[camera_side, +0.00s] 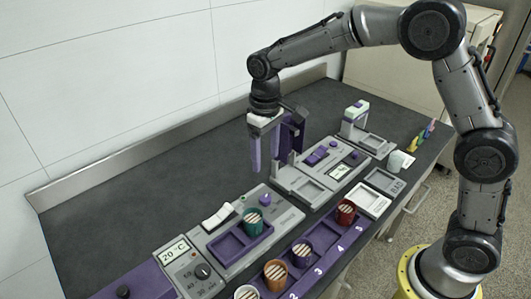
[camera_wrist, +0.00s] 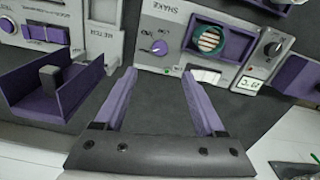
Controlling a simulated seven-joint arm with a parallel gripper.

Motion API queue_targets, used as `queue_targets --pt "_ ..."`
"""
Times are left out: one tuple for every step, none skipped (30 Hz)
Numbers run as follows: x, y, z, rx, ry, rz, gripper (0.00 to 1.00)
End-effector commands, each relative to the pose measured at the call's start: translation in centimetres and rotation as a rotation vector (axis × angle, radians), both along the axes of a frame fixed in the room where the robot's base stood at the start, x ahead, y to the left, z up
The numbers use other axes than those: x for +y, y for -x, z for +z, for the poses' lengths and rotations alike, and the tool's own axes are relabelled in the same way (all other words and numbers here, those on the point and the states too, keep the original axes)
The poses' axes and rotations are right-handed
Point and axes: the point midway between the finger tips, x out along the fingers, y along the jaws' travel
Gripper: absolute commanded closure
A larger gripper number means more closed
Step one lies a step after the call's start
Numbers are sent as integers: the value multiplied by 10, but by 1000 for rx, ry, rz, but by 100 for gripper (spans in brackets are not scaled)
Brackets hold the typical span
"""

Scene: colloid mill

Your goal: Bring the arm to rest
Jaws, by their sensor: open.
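My gripper (camera_side: 263,160) hangs with its purple fingers pointing down, above the dark bench (camera_side: 130,185) and behind the row of grey machines. In the wrist view my gripper (camera_wrist: 160,75) has its fingers spread apart with nothing between them; dark bench top and the edge of the shaker show beyond the tips. The shaker (camera_wrist: 165,20) holds a green cup (camera_wrist: 209,38) with a striped top. The same green cup shows in the side view (camera_side: 253,222), in the shaker's purple tray.
A purple upright part (camera_side: 290,138) stands close to the right of my gripper. A numbered purple rack (camera_side: 322,243) along the front holds several cups, including a red cup (camera_side: 346,212) and an orange cup (camera_side: 275,275). The bench's back left is clear.

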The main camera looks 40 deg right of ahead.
Motion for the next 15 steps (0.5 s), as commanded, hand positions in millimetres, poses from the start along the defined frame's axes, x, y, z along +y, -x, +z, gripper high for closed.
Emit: queue_targets --pt "0 0 1 -1 0 0 28" --pt "0 0 2 0 0 0 28" --pt "0 0 2 0 0 0 28" --pt "0 0 2 0 0 0 28" --pt "0 0 2 0 0 0 28" --pt "0 0 2 0 0 0 28" --pt "0 0 2 0 0 0 28" --pt "0 0 2 0 0 0 28" --pt "0 0 2 0 0 0 28" --pt "-1 0 2 -1 0 -2 28" --pt "-2 -1 4 -6 -1 -4 28" --pt "-3 -1 9 -18 -3 -8 28" --pt "-5 -2 16 -32 -6 -11 28" --pt "-6 -2 25 -52 -9 -15 28" --pt "-10 0 38 -78 -14 -22 28"
